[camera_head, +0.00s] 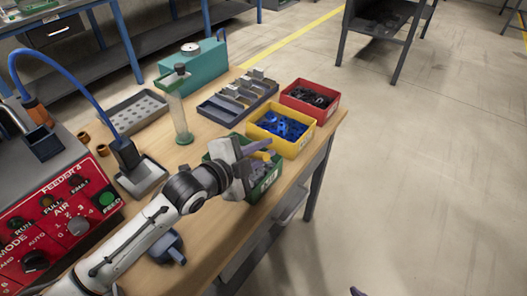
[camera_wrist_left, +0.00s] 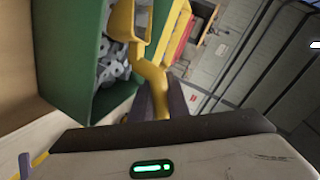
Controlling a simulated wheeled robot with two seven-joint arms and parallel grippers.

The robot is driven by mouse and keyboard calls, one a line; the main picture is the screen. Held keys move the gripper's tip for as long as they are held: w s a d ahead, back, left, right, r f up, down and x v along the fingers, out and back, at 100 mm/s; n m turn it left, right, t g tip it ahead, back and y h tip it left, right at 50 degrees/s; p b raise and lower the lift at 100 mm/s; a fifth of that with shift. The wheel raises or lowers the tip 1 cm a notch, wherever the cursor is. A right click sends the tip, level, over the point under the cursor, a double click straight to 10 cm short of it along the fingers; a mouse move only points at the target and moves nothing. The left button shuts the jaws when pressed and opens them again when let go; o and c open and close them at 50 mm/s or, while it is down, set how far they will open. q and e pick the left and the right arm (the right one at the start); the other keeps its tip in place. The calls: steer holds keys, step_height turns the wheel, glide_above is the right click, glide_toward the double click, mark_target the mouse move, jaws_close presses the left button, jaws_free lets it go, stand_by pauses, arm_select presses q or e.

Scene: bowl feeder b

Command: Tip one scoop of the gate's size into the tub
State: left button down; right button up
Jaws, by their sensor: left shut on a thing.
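My left gripper (camera_head: 256,152) is over the green tub (camera_head: 266,184) at the table's front edge. In the left wrist view the gripper (camera_wrist_left: 157,103) is shut on the handle of a yellow scoop (camera_wrist_left: 150,76). The scoop's upper part reaches up beside the green tub's opening; whether it holds parts is unclear. The green tub (camera_wrist_left: 62,55) holds grey ring-like parts (camera_wrist_left: 112,70). In the head view the gripper hides the scoop and much of this tub. A small dark tip (camera_head: 357,291) at the bottom edge may be my right gripper; its state is not visible.
A yellow tub (camera_head: 289,144) of blue parts and a red tub (camera_head: 327,112) of dark parts stand behind the green one. A compartmented blue tray (camera_head: 210,110), a clear cylinder (camera_head: 177,108) and a teal box (camera_head: 196,66) stand further back. The red feeder panel (camera_head: 58,232) is left.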

arm_select(q)
step_height(320, 180, up, 10)
steer(key=m+p, duration=0.1)
steer(key=p, duration=0.4)
steer(key=shift+s+d+f+t+p, duration=0.2)
steer(key=shift+s+d+t+p, duration=0.1)
steer(key=shift+t+p, duration=0.1)
stand_by(0.3)
